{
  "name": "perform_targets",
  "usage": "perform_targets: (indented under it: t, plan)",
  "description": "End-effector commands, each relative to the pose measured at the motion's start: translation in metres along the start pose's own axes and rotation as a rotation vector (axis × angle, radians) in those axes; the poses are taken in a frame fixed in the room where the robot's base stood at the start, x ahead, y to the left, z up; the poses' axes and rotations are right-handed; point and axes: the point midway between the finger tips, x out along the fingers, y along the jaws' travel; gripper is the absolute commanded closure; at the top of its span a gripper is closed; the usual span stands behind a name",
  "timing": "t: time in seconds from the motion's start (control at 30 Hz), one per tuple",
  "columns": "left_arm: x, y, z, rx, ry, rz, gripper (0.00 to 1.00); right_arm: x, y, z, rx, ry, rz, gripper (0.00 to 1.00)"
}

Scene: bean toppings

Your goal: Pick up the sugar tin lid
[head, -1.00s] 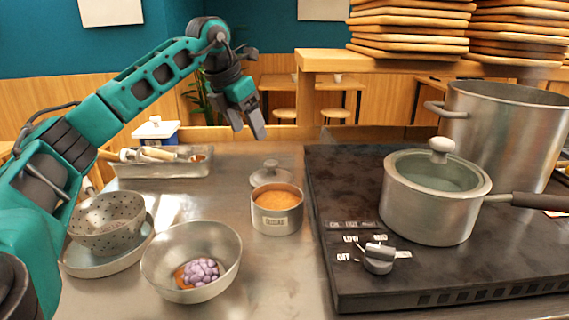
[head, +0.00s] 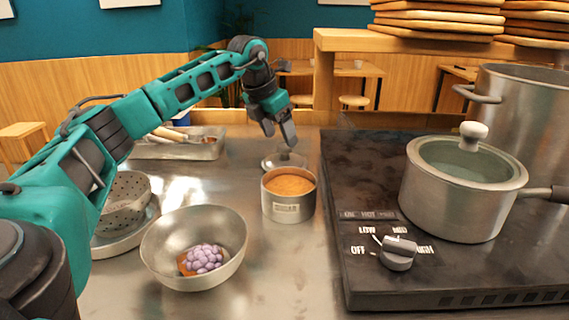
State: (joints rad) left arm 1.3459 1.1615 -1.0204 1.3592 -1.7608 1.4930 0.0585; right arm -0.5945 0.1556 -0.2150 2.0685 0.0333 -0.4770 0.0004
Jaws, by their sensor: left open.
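The sugar tin (head: 288,207) is a round metal tin with a label, open at the top and full of brown sugar. Its lid (head: 272,162) lies flat on the steel counter just behind the tin. My right gripper is not in view.
A metal bowl (head: 160,248) with purple beans stands in front, with a colander (head: 127,196) at left. A tray (head: 150,151) of utensils lies behind. The black stove (head: 350,200) with a lidded pot (head: 450,205) is close on the right.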

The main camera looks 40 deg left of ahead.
Motion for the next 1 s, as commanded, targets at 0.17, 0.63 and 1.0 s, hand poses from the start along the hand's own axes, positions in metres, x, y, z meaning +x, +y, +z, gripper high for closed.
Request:
perform_targets:
  t: [0.17,0.63,1.0]
  plan:
    - [0.031,0.001,-0.002,0.0,0.003,-0.001,0.31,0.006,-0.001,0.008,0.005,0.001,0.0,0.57]
    - [0.039,0.002,-0.001,0.0,0.0,0.0,0.47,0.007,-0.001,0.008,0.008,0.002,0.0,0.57]
    - [0.039,0.002,-0.001,0.0,0.0,0.0,0.82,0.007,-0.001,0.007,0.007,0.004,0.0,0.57]
